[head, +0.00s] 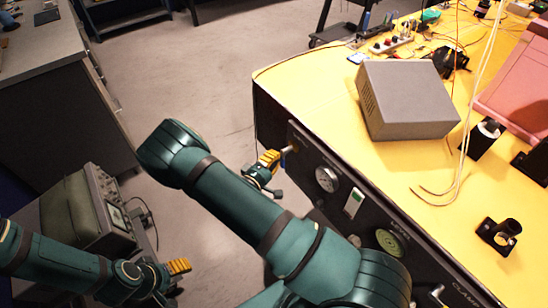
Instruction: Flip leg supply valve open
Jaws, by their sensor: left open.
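The dark front panel (305,160) of the yellow-topped table carries a round white gauge (327,179), a white switch with a green part (353,203) and a green round fitting (388,242). A small brass-coloured part (291,147), perhaps the valve, shows at the panel's far left end. My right gripper (269,168), with orange finger pads, is right beside this part; I cannot tell whether it touches it. My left gripper (177,279) is open and low at the left, away from the panel. No label identifying the leg supply valve is readable.
A grey box (405,100), a pink foam block (515,85), black mounts (499,235) and loose wires lie on the yellow tabletop (300,85). A grey instrument (88,210) stands on a cart at left. A grey bench (50,60) is behind it. The floor between is clear.

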